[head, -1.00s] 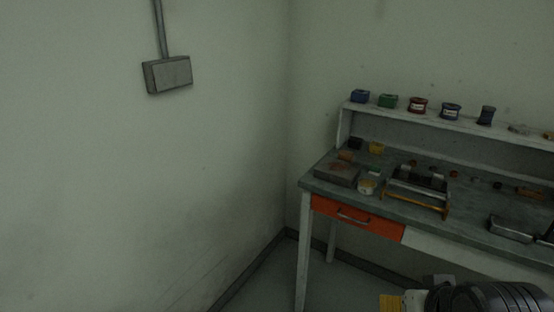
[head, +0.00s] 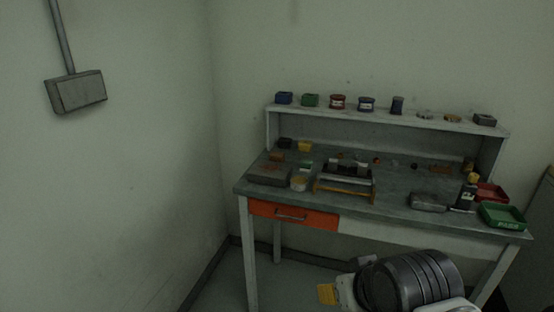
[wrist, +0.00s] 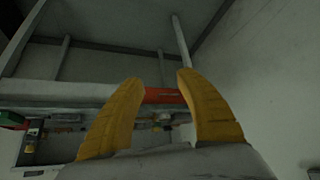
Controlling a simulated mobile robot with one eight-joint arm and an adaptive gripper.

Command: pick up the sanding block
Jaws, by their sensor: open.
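A small orange-brown block (head: 277,156) lies at the left end of the workbench (head: 395,198), behind a dark flat plate (head: 268,174). It may be the sanding block, but it is too small and dim to be sure. My gripper (wrist: 162,95) is open and empty in the wrist view, with its two yellow fingers spread. In the head view a yellow finger (head: 327,294) shows low in front of the bench, well apart from the things on top. The wrist view shows the bench inverted, with the orange drawer partly behind the fingers.
The bench has an orange drawer (head: 293,214) and a raised back shelf (head: 385,113) with several small tins and boxes. Walls close the left and back.

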